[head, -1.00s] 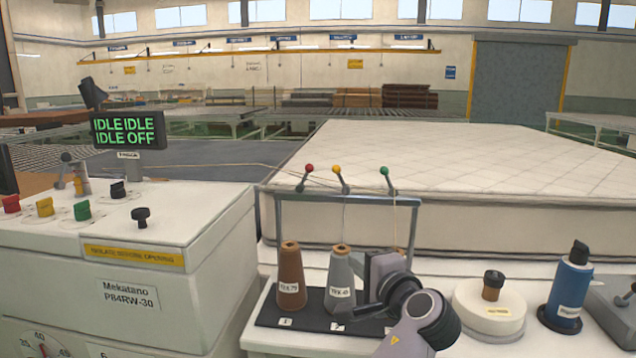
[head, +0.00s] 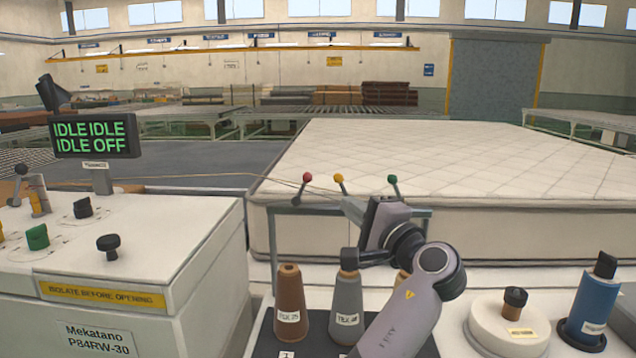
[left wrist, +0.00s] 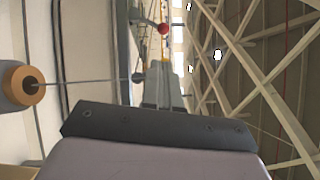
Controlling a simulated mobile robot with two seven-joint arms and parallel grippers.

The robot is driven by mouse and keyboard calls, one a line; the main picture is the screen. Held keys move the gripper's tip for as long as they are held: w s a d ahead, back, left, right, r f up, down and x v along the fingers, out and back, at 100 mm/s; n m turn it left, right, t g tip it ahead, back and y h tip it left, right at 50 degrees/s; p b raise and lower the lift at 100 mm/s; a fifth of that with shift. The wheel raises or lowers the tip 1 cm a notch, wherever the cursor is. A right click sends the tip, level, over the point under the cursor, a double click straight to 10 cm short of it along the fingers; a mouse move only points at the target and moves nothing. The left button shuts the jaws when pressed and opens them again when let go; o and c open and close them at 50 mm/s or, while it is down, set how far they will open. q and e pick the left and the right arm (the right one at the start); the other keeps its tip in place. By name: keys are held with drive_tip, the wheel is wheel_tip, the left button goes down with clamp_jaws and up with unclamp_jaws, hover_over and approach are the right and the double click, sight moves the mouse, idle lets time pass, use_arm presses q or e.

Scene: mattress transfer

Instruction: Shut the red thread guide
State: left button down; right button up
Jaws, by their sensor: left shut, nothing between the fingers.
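The red thread guide (head: 307,177) is a short lever with a red ball tip on the grey rail (head: 440,212) above the thread cones. It leans up and to the right from its pivot. In the left wrist view its red ball (left wrist: 163,29) is just beyond the fingertips, and its dark pivot is beside them. My left gripper (head: 347,205) is shut and empty, pointing left at rail height, to the right of the red guide and apart from its ball. Its closed fingers (left wrist: 165,68) show in the left wrist view. My right gripper is out of view.
The yellow guide (head: 339,178) and green guide (head: 392,180) lean left near my left gripper. A brown cone (head: 289,305) and a grey cone (head: 346,310) stand below the rail. The mattress (head: 440,160) lies behind; the control cabinet (head: 130,260) is at left.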

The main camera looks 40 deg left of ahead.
use_arm(q)
drive_tip(key=shift+a+r, duration=0.1)
drive_tip(key=shift+r, duration=0.05)
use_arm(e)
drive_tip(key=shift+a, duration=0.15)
use_arm(q)
drive_tip(key=p, duration=0.2)
approach(305, 185)
drive_tip(key=w+a+r, duration=0.2)
drive_tip(key=w+a, duration=0.1)
drive_tip(key=w, duration=0.1)
drive_tip(key=shift+x, duration=0.75)
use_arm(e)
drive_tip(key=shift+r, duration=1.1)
use_arm(q)
drive_tip(key=shift+f, duration=0.1)
drive_tip(key=shift+s+a+n, duration=0.1)
drive_tip(key=shift+s+n, duration=0.05)
drive_tip(key=shift+n, duration=0.15)
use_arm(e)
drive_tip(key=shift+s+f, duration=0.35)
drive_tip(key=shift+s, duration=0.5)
